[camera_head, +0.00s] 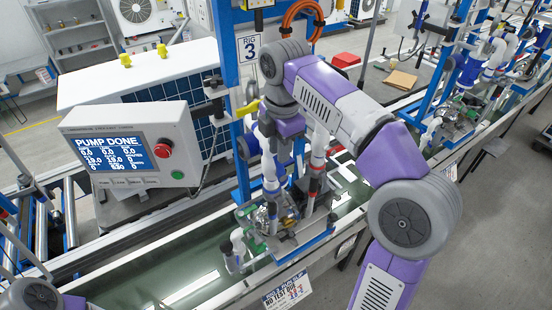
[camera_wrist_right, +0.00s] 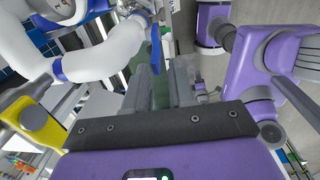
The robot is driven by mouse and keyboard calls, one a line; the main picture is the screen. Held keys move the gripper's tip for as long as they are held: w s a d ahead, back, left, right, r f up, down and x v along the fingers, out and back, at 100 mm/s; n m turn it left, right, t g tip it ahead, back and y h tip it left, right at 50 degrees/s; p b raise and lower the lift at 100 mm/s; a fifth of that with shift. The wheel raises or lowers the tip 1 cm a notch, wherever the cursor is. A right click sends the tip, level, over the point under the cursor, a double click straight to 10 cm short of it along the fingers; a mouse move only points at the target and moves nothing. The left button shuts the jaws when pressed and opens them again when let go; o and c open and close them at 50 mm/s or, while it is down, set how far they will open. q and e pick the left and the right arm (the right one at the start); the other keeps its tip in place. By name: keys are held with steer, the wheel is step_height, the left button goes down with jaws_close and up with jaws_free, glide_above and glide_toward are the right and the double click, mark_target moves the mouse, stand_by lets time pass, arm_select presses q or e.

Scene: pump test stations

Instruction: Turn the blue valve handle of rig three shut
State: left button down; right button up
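Rig three is marked by a "RIG 3" sign (camera_head: 249,48) on its blue post. My right arm reaches over to the rig's white pipes (camera_head: 269,170), and my right gripper (camera_head: 268,126) is among them, partly hidden by the arm. A yellow handle (camera_head: 248,108) is left of the gripper. My left gripper is out of view.
A control box (camera_head: 133,148) reading "PUMP DONE", with a red button (camera_head: 163,150), stands left of the rig. White pipes with blue rings (camera_wrist_right: 105,60) pass close beside my right gripper. The blue post (camera_head: 229,80) stands close by. Grey floor (camera_head: 490,230) is open at the right.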

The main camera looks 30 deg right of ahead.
glide_above(278, 177)
step_height(278, 177, down, 4)
steer(key=shift+w+f, duration=0.1)
steer(key=shift+f, duration=0.55)
jaws_close()
